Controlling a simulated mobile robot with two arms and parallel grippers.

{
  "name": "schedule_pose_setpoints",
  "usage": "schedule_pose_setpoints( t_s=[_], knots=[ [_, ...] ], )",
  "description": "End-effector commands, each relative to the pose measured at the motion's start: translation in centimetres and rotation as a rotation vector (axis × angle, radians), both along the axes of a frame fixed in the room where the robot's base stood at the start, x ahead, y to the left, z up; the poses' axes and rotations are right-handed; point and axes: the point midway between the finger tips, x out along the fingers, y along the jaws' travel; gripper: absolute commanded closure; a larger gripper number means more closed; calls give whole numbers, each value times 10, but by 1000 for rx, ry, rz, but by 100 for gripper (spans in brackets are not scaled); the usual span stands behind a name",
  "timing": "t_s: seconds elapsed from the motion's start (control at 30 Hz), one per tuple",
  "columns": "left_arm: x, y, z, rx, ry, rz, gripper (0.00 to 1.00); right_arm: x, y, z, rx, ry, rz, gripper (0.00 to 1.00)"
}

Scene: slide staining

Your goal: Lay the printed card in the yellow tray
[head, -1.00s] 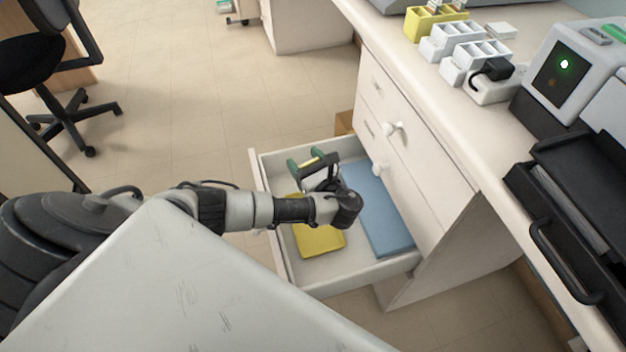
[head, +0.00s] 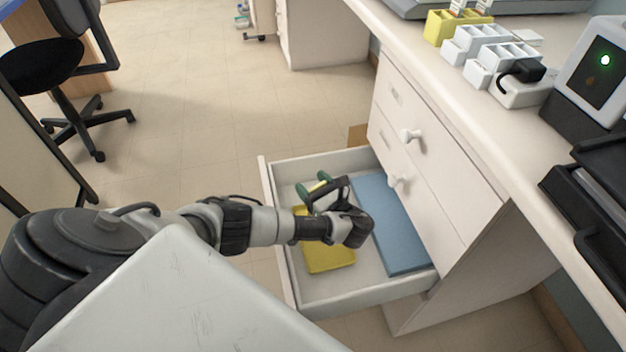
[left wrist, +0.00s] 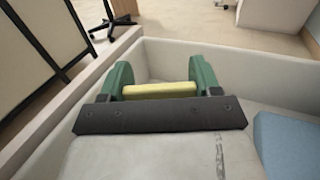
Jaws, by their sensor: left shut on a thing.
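My left gripper (head: 314,187) is inside the open drawer (head: 325,301), at its left part. Its green fingers are shut on a small yellow thing (left wrist: 160,91), which shows as a bar between them in the left wrist view. A flat yellow piece (head: 330,257) lies on the drawer floor, partly hidden under my left arm. I cannot tell whether either is the tray. A small yellow holder (head: 436,28) with pale upright pieces stands on the bench. I cannot make out print on them, and no printed card is clearly recognisable. My right gripper is not in view.
A flat blue piece (head: 396,222) lies in the drawer's right part; it also shows in the left wrist view (left wrist: 287,143). The bench (head: 440,85) holds white racks (head: 478,45) and a device with a green light (head: 592,65).

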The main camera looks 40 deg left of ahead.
Motion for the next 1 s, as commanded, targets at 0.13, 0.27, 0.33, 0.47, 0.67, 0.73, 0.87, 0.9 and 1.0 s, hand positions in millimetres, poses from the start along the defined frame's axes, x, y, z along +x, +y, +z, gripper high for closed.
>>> schedule_pose_setpoints(
  t_s=[0.13,0.27,0.33,0.47,0.67,0.73,0.87,0.9,1.0],
  knots=[
    [0,-1,-21,0,1,0,64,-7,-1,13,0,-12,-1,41],
    [0,0,-35,-1,1,-1,64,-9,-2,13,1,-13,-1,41],
    [0,0,-36,-1,-1,-1,64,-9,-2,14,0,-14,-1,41],
    [0,0,-35,-1,-1,-1,64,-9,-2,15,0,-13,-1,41],
    [0,0,-38,-1,0,0,64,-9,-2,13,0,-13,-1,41],
    [0,0,-37,0,0,-1,27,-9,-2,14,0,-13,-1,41],
    [0,0,-37,-1,0,-1,12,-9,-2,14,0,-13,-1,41],
    [0,0,-37,0,0,-1,12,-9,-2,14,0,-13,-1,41],
    [0,0,-37,0,0,-1,12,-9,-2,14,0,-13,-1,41]
  ],
)
